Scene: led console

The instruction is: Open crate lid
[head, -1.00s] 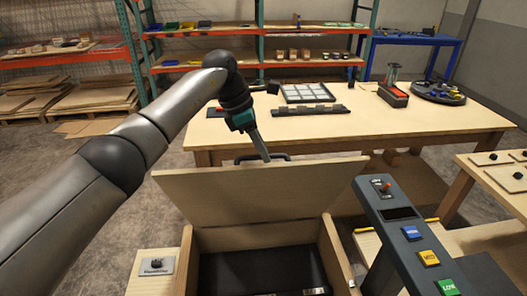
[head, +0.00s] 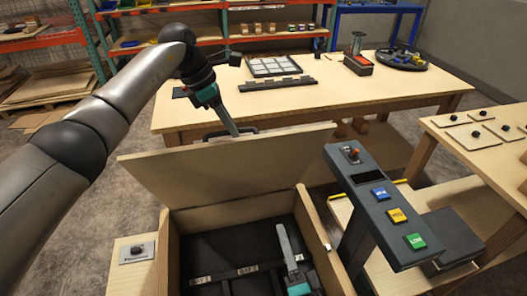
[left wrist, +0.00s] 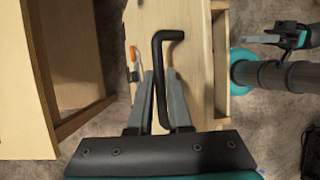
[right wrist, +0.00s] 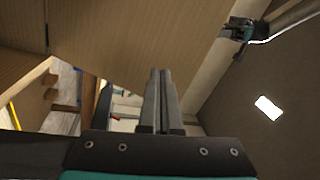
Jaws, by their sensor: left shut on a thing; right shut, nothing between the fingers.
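The crate lid (head: 225,168) stands raised at the back of the open crate (head: 318,225), its broad inner face toward the head camera. The black lid handle (left wrist: 157,75) shows in the left wrist view between the fingers of my left gripper (left wrist: 160,105), which is shut on it. In the head view my left gripper (head: 234,131) is at the lid's top edge. My right gripper (head: 284,240) is shut and empty, in front of the lid and over the crate's dark interior. Its closed fingers (right wrist: 161,100) show in the right wrist view, with the lid (right wrist: 130,40) beyond.
A grey console (head: 375,200) with blue, yellow and green buttons stands close to the crate's right. A wooden table (head: 300,105) with a tray (head: 273,66) is behind the lid. A small plate with a black knob (head: 136,252) is at the crate's left.

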